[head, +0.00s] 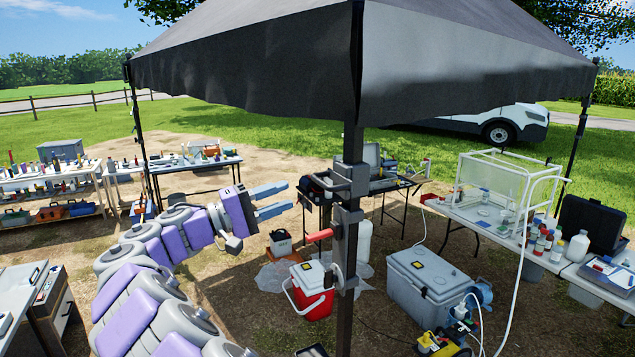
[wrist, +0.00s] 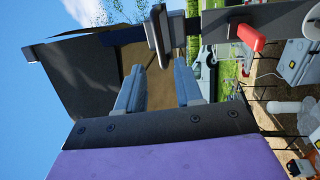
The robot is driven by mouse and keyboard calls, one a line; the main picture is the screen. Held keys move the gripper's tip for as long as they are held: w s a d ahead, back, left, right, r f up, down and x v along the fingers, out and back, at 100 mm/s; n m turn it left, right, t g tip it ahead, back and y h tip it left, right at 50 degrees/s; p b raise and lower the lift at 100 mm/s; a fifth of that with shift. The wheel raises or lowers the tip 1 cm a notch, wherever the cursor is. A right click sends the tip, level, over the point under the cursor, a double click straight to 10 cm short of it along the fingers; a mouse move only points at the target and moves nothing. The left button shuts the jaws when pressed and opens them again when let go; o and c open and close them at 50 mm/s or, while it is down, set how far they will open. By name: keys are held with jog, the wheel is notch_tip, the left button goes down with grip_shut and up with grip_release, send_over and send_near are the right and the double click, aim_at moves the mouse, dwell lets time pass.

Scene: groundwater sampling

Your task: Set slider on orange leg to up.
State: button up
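The near canopy leg (head: 347,300) is a dark upright post in the middle of the head view. It carries a grey bracket collar (head: 352,178), with a lower grey piece that has a red-orange lever (head: 321,235) sticking out to the left. In the wrist view the leg (wrist: 285,20) lies sideways across the top right, with the lever (wrist: 250,35) and a grey bracket (wrist: 158,32) beyond the fingers. My gripper (head: 290,198) is left of the leg, at about the collar's height in the picture. Its fingers (wrist: 167,65) are apart and empty, not touching the leg.
The dark canopy roof (head: 240,70) hangs above. A red cooler (head: 311,292) stands on the ground by the leg, and a grey cooler (head: 430,290) is to its right. Tables with equipment stand left, behind and right. Open air lies between my gripper and the leg.

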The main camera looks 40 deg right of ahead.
aim_at(320, 179)
jog(key=x, duration=1)
jog(key=shift+w+d+p, duration=0.1)
jog(key=shift+p, duration=0.3)
jog(key=shift+c, duration=0.5)
grip_shut()
